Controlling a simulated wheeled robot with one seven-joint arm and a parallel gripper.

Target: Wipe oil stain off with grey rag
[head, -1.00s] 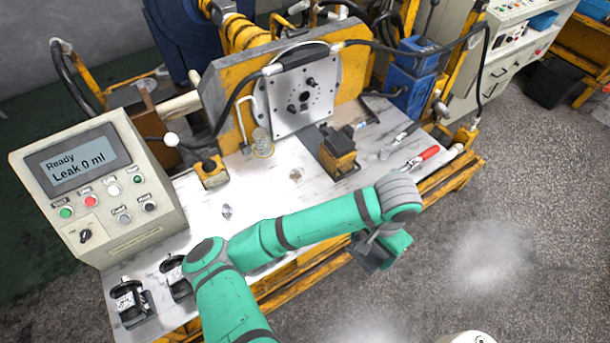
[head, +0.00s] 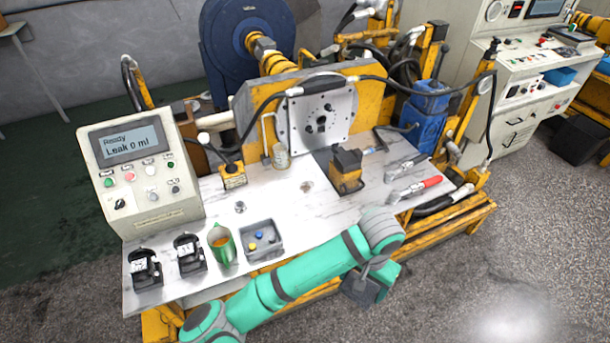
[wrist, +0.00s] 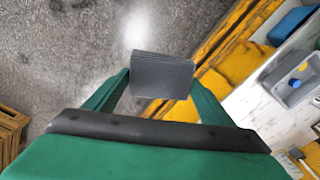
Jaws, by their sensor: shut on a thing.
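The grey rag (wrist: 162,76) is a dark folded block between the two green fingers of my gripper (wrist: 163,88) in the wrist view. In the head view my gripper (head: 372,284) hangs over the floor just off the bench's front edge, with the dark rag (head: 358,291) at its end. The rag is apart from the bench. A small brownish spot (head: 307,187) lies on the white bench top (head: 285,205), left of the black-and-yellow block; it looks like the oil stain, but it is small. My gripper is in front of and to the right of this spot.
On the bench stand a control panel (head: 140,165), black parts (head: 188,256), a green cup (head: 222,246) with orange contents, a grey tray (head: 275,243), a black-and-yellow block (head: 346,170) and a red-handled tool (head: 414,188). Cables arch behind. The bench's middle is mostly clear.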

